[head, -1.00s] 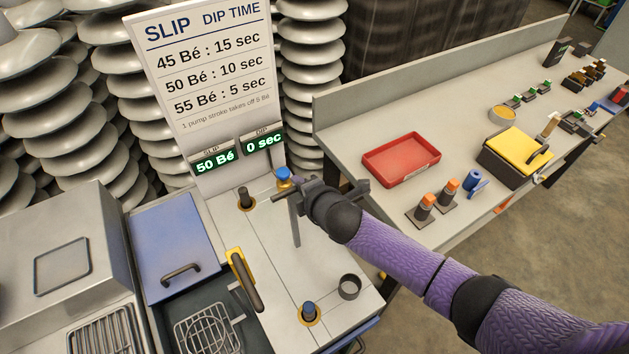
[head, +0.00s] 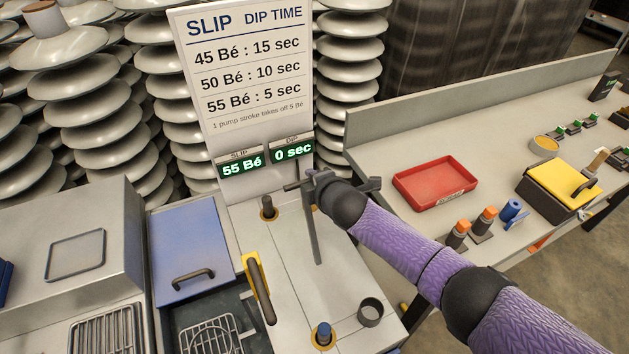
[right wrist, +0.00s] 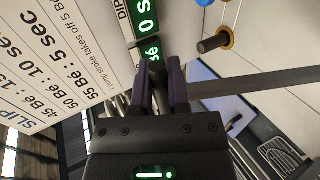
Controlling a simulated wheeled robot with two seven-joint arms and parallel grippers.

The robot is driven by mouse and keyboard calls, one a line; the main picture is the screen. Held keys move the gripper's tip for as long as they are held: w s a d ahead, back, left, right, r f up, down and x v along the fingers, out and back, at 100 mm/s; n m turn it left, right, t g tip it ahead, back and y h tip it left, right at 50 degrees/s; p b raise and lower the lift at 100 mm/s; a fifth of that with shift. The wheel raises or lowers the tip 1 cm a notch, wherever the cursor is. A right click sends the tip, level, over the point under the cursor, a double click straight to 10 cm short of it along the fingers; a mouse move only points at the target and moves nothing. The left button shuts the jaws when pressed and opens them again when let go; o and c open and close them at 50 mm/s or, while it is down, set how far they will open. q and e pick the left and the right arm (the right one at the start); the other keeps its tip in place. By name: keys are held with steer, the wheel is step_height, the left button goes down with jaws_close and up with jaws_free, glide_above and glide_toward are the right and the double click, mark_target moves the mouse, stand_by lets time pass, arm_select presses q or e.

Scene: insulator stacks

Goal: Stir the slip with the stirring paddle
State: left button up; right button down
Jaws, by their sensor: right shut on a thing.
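My right gripper (head: 308,188) reaches in from the right over the pale deck (head: 295,275), below the signboard. It is shut on a grey flat bar that I take for the stirring paddle (head: 313,235). The paddle hangs down, slightly tilted, and its lower end shows in front of the deck; I cannot tell whether they touch. In the right wrist view the fingers (right wrist: 160,78) are close together and the bar (right wrist: 260,84) runs off to the right. No surface of slip is clearly visible. The slip display (head: 241,167) reads 55 Bé. My left gripper is out of view.
A black knob (head: 268,207), a blue knob (head: 323,333), a dark cup (head: 370,312) and a yellow-backed handle (head: 258,285) stand around the deck. A blue lid (head: 187,250) lies left. A red tray (head: 435,183) sits on the bench at right.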

steer(key=c, duration=0.6)
jaws_free()
steer(key=shift+w+a, duration=0.15)
steer(key=shift+w, duration=0.1)
steer(key=shift+c, duration=0.2)
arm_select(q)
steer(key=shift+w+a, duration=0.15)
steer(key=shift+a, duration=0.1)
arm_select(e)
steer(key=shift+s, duration=0.1)
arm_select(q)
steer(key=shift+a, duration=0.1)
arm_select(e)
steer(key=shift+s, duration=0.1)
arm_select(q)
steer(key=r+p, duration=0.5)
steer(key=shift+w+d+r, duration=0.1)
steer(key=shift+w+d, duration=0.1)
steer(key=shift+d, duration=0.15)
arm_select(e)
steer(key=v, duration=0.9)
steer(key=shift+s+r, duration=0.15)
steer(key=shift+s, duration=0.2)
